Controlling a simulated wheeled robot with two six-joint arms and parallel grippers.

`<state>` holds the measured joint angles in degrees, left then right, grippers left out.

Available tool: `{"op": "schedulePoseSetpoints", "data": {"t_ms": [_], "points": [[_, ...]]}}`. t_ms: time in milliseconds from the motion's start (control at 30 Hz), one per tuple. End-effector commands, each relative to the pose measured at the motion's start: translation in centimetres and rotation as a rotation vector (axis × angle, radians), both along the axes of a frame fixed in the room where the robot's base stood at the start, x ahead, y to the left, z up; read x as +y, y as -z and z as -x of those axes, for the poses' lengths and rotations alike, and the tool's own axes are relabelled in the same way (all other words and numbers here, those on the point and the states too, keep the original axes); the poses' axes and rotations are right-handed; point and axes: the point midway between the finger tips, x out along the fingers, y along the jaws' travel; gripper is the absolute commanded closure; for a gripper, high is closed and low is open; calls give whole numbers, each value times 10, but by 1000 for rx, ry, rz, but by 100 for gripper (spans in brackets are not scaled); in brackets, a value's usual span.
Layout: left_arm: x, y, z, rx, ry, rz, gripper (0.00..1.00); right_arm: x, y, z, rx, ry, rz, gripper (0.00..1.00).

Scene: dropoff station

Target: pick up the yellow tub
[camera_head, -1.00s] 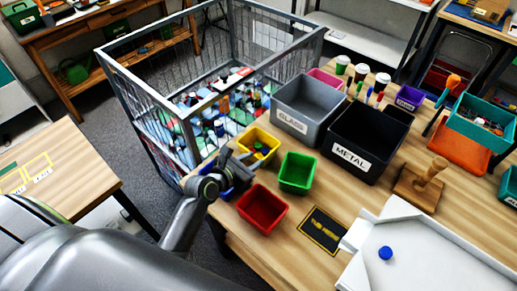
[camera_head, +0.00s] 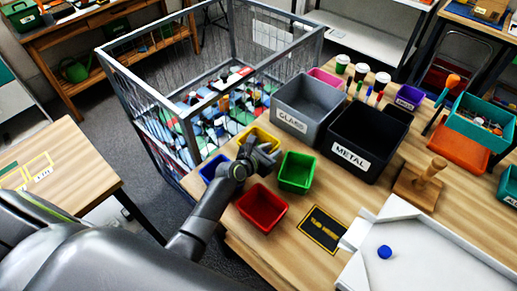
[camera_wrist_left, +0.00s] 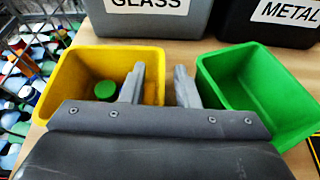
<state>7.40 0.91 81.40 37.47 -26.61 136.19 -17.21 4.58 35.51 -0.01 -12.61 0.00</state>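The yellow tub (camera_head: 257,131) stands on the wooden table beside the wire cage, partly hidden behind my left gripper (camera_head: 264,150) in the head view. In the left wrist view the yellow tub (camera_wrist_left: 100,60) holds something with a round green top (camera_wrist_left: 105,90). My left gripper (camera_wrist_left: 159,80) is open. Its fingers appear on either side of the tub's right wall, the left one over the inside and the right one towards the green tub (camera_wrist_left: 245,85). Contact cannot be told. My right gripper is not in view.
The green tub (camera_head: 297,171), red tub (camera_head: 262,208) and blue tub (camera_head: 212,168) stand close around. The grey GLASS bin (camera_head: 292,122) and black METAL bin (camera_head: 350,155) stand behind. The wire cage (camera_head: 187,125) is full of items.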

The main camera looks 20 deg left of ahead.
Motion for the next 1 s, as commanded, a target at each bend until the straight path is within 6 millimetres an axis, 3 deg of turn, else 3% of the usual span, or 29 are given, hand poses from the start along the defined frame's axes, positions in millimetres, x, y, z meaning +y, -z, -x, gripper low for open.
{"op": "schedulePoseSetpoints", "data": {"t_ms": [300, 533, 1000], "points": [[-1, 1, -4, 0, -1, 0, 72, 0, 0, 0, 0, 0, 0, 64], [-1, 2, -4, 0, -1, 0, 100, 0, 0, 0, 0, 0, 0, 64], [-1, -7, -4, -2, 1, 0, 100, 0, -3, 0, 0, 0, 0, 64]]}}
